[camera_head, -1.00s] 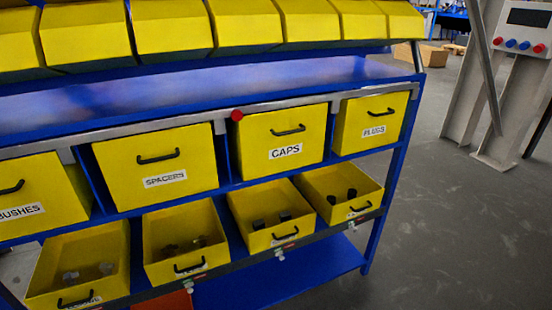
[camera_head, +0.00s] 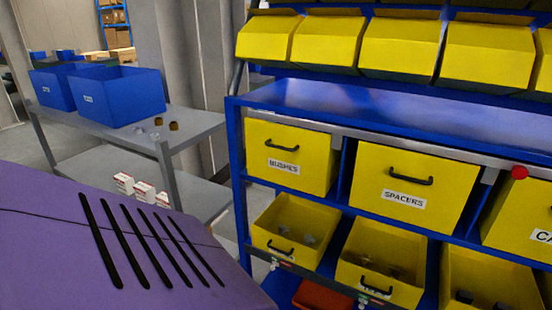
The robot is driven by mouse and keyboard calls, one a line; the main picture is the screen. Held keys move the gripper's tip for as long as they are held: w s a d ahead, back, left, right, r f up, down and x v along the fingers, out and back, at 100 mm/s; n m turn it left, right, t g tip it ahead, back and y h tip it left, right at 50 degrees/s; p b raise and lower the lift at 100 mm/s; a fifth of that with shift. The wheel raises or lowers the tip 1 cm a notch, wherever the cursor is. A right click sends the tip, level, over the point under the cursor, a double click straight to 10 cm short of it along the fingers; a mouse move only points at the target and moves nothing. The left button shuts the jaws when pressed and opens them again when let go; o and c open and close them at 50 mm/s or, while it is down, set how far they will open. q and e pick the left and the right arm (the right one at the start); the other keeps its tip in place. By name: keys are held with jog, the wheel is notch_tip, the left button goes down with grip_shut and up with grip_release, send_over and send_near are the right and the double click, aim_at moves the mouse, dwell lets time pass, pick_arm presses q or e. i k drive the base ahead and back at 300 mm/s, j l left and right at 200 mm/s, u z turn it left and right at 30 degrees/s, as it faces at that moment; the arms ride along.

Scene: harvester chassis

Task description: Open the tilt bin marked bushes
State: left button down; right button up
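The bushes tilt bin (camera_head: 291,155) is yellow with a black handle (camera_head: 282,147) and a label reading BUSHES. It is the leftmost bin in the middle row of the blue rack (camera_head: 238,150) and appears closed, its front upright. Neither of my grippers shows in the head view.
The spacers bin (camera_head: 405,190) stands to its right. Open yellow bins (camera_head: 296,228) sit below, and slanted yellow bins (camera_head: 327,42) above. A grey table (camera_head: 190,122) with blue crates (camera_head: 122,97) is at left. A purple slotted panel (camera_head: 130,250) fills the lower left.

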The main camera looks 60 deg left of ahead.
aim_at(304, 160)
jog(key=u, duration=1.55)
